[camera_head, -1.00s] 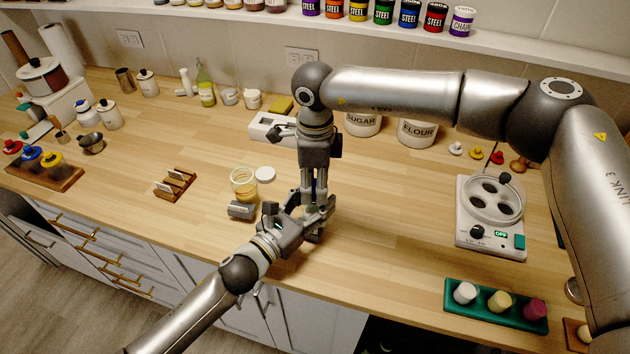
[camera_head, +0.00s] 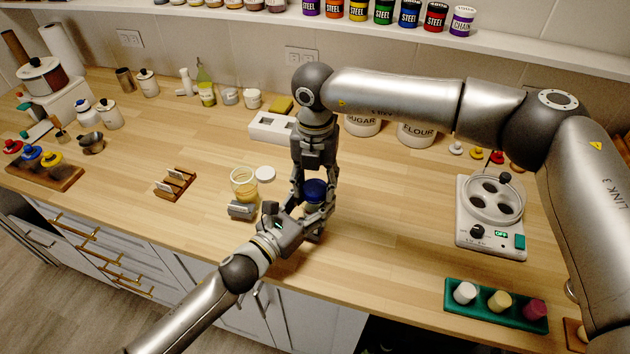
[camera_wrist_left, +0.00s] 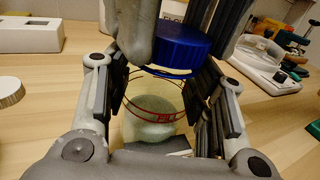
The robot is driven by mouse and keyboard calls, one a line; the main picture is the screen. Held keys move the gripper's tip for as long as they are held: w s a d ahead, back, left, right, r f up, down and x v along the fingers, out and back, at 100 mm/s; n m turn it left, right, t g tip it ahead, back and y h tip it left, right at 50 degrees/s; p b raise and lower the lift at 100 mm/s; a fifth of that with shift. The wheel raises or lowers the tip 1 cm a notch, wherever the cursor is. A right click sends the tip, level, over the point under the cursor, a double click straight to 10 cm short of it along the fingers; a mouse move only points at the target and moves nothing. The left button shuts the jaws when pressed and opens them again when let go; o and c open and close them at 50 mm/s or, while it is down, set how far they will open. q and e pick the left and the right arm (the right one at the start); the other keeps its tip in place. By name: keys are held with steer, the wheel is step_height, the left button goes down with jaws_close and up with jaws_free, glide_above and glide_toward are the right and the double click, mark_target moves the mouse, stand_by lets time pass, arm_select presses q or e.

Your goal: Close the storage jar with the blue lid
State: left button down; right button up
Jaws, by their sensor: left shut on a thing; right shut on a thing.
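The storage jar is clear glass with a red band and pale contents (camera_wrist_left: 155,110). It stands upright between the fingers of my left gripper (camera_wrist_left: 155,115), which is shut on it; in the head view this gripper (camera_head: 312,218) is at the counter's front middle. The blue lid (camera_wrist_left: 180,47) is at the jar's mouth, in the fingers of my right gripper (camera_head: 315,190), which comes down from above. The lid also shows in the head view (camera_head: 314,190). It looks slightly tilted in the wrist view. I cannot tell whether it touches the rim.
An open glass jar (camera_head: 244,184), a white round lid (camera_head: 265,173) and a grey block (camera_head: 241,210) lie just left of the grippers. A white box (camera_head: 272,127) stands behind. A white appliance (camera_head: 490,215) and green tray (camera_head: 495,305) are at right. Counter between is clear.

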steer(key=m, duration=1.4)
steer(key=shift+m, duration=0.4)
steer(key=m, duration=0.4)
steer(key=shift+m, duration=0.3)
steer(key=o, duration=0.6)
steer(key=shift+o, duration=0.2)
